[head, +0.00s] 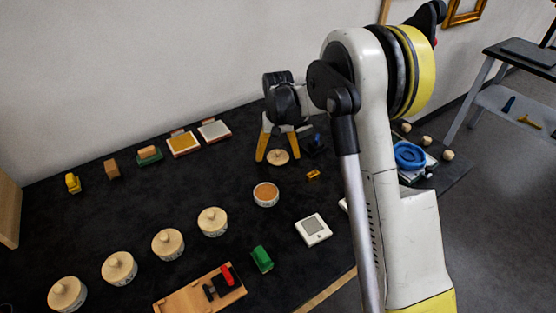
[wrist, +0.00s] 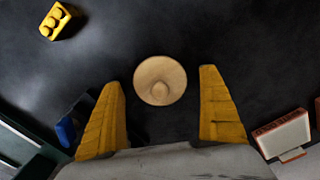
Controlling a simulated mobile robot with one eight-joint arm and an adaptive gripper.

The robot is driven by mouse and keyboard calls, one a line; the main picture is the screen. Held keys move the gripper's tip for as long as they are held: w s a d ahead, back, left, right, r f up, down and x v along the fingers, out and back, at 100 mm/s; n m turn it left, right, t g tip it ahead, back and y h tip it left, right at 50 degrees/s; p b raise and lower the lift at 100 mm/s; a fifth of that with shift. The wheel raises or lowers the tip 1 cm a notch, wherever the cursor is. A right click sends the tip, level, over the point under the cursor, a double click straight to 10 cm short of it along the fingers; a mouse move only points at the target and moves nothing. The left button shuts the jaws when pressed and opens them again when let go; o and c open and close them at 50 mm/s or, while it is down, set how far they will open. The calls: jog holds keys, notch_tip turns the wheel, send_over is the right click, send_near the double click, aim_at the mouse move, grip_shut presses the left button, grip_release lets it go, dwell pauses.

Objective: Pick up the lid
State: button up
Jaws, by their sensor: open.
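A round light-wood lid (head: 278,157) with a small knob lies on the dark table. In the wrist view the lid (wrist: 160,80) sits ahead of and between the yellow fingers, with the knob toward the camera. My gripper (head: 272,150) is open above the table, its fingertips close around the lid in the head view. In the wrist view my gripper (wrist: 164,105) holds nothing, and no finger touches the lid. An open round container (head: 266,194) with a brown top surface stands nearer the front, without a lid.
Several lidded round containers (head: 168,244) stand in a row at the front left. A small yellow block (wrist: 58,20) lies near the lid, and a dark blue-black object (head: 315,144) stands right of my gripper. White-and-red framed pieces (head: 214,131) lie at the back.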

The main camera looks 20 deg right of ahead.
jog(key=shift+r, duration=0.1)
jog(key=c, duration=1.1)
jog(key=shift+r, duration=0.1)
